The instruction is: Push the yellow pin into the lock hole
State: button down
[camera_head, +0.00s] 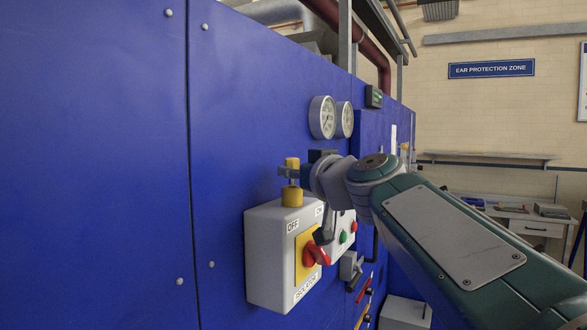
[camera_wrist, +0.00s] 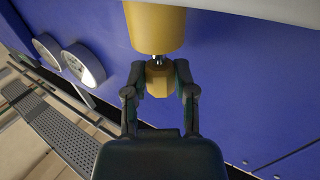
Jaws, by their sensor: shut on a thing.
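The yellow pin (camera_head: 292,163) stands upright above a yellow cylinder (camera_head: 292,196) on top of the white isolator box. My gripper (camera_head: 290,172) is shut on the pin's head from the right. In the wrist view the pin's faceted yellow head (camera_wrist: 159,79) sits between my two dark fingers (camera_wrist: 160,88). A short silver shaft shows between the head and the larger yellow cylinder (camera_wrist: 155,28). The lock hole itself is hidden, so I cannot tell how deep the shaft sits.
The white isolator box (camera_head: 267,246) carries a red rotary handle (camera_head: 317,254) on a yellow plate, below my gripper. A blue machine panel (camera_head: 100,160) runs close behind. Two round gauges (camera_head: 322,118) are mounted above my gripper. A shelf and desk stand far right.

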jog(key=shift+f, duration=0.55)
jog(key=shift+c, duration=1.8)
grip_release()
jog(key=v, duration=1.2)
jog(key=shift+f, duration=0.1)
jog(key=s+d+f+m+g+h, duration=0.1)
jog(key=s+f, duration=0.4)
jog(key=f, duration=0.7)
jog(key=s+d+f+m+g+h, duration=0.2)
jog(key=s+f+g+h, duration=0.2)
jog(key=f, duration=0.8)
jog(key=s+d+f+m+g+h, duration=0.2)
jog(key=s+f+g, duration=0.3)
jog(key=s+f, duration=0.3)
notch_tip(320, 180, down, 4)
jog(key=shift+f+g+h, duration=0.1)
jog(key=shift+g+h, duration=0.2)
jog(key=shift+h, duration=0.1)
